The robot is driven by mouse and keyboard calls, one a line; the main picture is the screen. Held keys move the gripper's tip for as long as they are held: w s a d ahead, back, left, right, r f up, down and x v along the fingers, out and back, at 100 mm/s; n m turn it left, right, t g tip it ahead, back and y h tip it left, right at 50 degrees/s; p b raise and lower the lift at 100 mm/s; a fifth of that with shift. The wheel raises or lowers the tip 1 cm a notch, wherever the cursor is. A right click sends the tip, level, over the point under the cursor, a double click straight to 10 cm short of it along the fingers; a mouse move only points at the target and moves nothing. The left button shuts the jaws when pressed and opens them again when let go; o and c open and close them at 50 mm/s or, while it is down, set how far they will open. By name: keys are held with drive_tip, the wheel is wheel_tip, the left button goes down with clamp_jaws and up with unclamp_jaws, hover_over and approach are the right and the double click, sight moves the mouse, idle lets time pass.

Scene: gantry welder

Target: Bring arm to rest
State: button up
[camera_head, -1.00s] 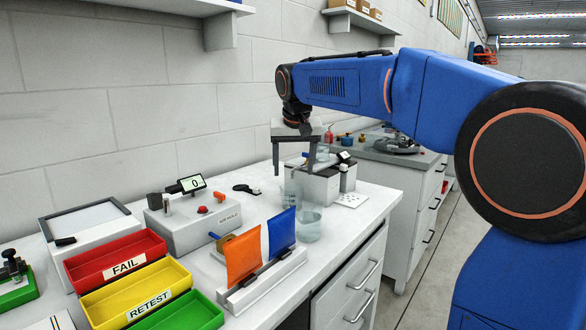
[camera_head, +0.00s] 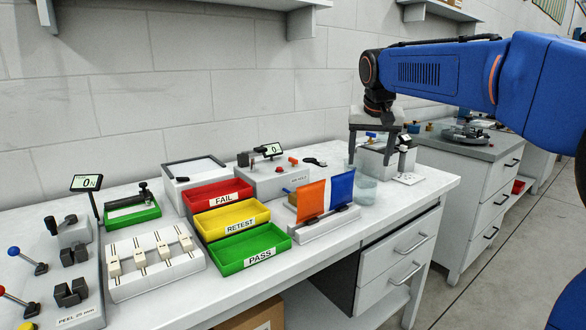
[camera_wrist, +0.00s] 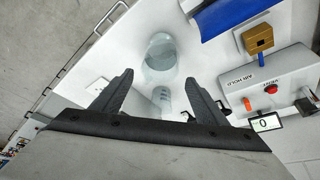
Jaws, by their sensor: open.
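My blue arm (camera_head: 430,80) reaches across the right of the head view, its end pointing down over the right end of the white bench. My gripper (camera_head: 372,160) is open and empty, in the air above the bench top. In the wrist view my gripper (camera_wrist: 158,100) shows its two dark fingers spread apart. A clear glass beaker (camera_wrist: 160,57) and a smaller clear glass piece (camera_wrist: 162,98) show beyond the fingers; nothing is held. The beaker (camera_head: 366,188) also stands below the gripper in the head view.
Red FAIL (camera_head: 219,209), yellow RETEST (camera_head: 227,236) and green PASS (camera_head: 250,262) trays stand mid-bench. Orange (camera_head: 311,200) and blue (camera_head: 341,186) flags stand in a holder near the gripper. The AIR HOLD box (camera_head: 285,181) sits behind. A wall shelf (camera_head: 270,8) is above; floor is clear at right.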

drive_tip(key=shift+s+d, duration=0.15)
drive_tip(key=shift+s, duration=0.35)
drive_tip(key=s+d+f+n, duration=0.1)
drive_tip(key=s+d+f, duration=0.25)
drive_tip(key=s, duration=0.65)
drive_tip(key=s+d+f, duration=0.2)
drive_tip(key=s+f, duration=0.3)
drive_tip(key=s, duration=0.5)
drive_tip(key=s+d+f, duration=0.2)
drive_tip(key=s+f, duration=1.2)
drive_tip(key=s, duration=0.3)
drive_tip(key=shift+s+f+n+y, duration=0.3)
drive_tip(key=shift+s+f+n, duration=0.1)
drive_tip(key=shift+w, duration=0.1)
